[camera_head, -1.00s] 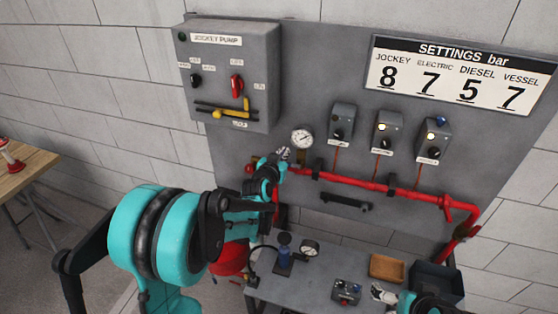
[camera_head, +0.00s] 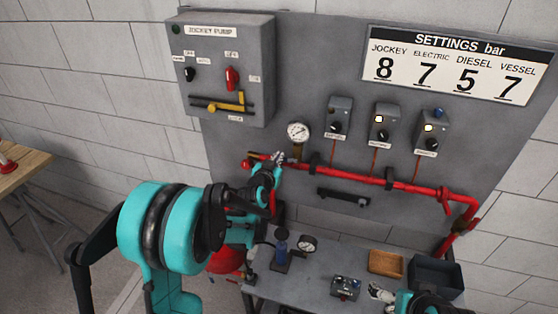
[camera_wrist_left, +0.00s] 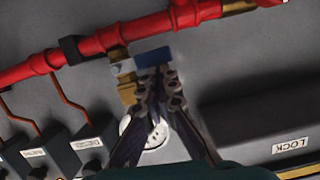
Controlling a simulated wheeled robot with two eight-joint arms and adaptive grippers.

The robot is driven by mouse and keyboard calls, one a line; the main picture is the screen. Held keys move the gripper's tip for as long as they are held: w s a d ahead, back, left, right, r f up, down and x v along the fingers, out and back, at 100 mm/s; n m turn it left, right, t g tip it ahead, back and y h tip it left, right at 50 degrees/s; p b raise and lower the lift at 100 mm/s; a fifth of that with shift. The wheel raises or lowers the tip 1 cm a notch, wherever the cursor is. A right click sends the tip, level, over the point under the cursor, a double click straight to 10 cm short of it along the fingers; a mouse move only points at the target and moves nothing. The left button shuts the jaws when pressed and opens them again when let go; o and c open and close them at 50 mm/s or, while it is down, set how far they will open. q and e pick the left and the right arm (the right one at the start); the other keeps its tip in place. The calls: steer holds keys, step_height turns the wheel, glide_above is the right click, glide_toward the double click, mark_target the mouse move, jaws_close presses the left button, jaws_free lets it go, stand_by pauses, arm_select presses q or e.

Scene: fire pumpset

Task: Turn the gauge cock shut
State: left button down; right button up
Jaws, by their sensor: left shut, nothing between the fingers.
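The gauge cock is a brass fitting (camera_wrist_left: 126,88) with a blue handle (camera_wrist_left: 153,57), between the red pipe and the round gauge in the left wrist view. In the head view its brass body (camera_head: 297,152) shows under the white-faced gauge (camera_head: 298,132); the handle is hidden or too small there. My left gripper (camera_head: 278,158) is shut and empty, in front of the panel just left of the cock. In the left wrist view its fingertips (camera_wrist_left: 158,76) are at the blue handle's edge; contact is unclear. My right gripper (camera_head: 380,293) is low over the bench, too small to read.
A red pipe (camera_head: 350,178) runs along the panel close to my left gripper. The jockey pump box (camera_head: 222,70) juts out at upper left. A bench (camera_head: 318,278) below holds a loose gauge (camera_head: 308,244), a wooden tray (camera_head: 386,263) and a dark bin (camera_head: 435,275).

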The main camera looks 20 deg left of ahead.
arm_select(q)
steer(key=shift+s+f, duration=0.1)
steer(key=shift+f, duration=0.2)
